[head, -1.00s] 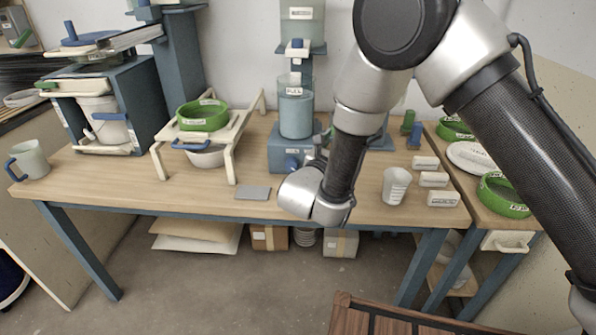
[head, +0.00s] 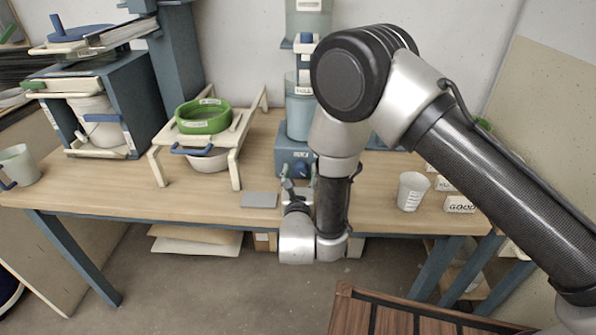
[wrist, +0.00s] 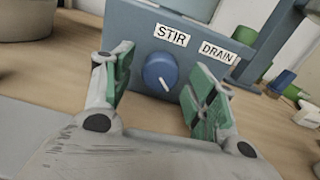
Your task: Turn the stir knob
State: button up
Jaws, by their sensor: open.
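The stir knob (wrist: 160,72) is round and blue with a white pointer line, on the front of a blue-grey machine base (wrist: 135,32). The label STIR (wrist: 171,36) is above it, and DRAIN (wrist: 217,52) is to the right. The pointer slants down to the right. My gripper (wrist: 164,98) is open and empty, its green-padded fingers on either side of the knob in the picture. The knob appears beyond the fingertips, and I see no contact. In the head view my gripper (head: 297,188) is in front of the machine base (head: 290,155), partly hiding it.
A grey plate (head: 259,200) lies on the wooden table (head: 210,208) left of my gripper. A white stand (head: 236,150) with a green sieve (head: 203,117) is further left. A white cup (head: 412,190) and label blocks (head: 460,204) are to the right.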

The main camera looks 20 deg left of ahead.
jog(key=shift+c, duration=0.2)
jog(key=c, duration=1)
jog(key=shift+n, duration=0.4)
jog(key=n, duration=0.3)
jog(key=shift+n, duration=0.4)
jog(key=n, duration=0.5)
jog(key=shift+a, duration=0.1)
jog(key=n, duration=0.5)
jog(key=shift+n, duration=0.3)
jog(key=shift+n+h, duration=0.3)
jog(key=shift+n, duration=1.8)
jog(key=shift+s, duration=0.1)
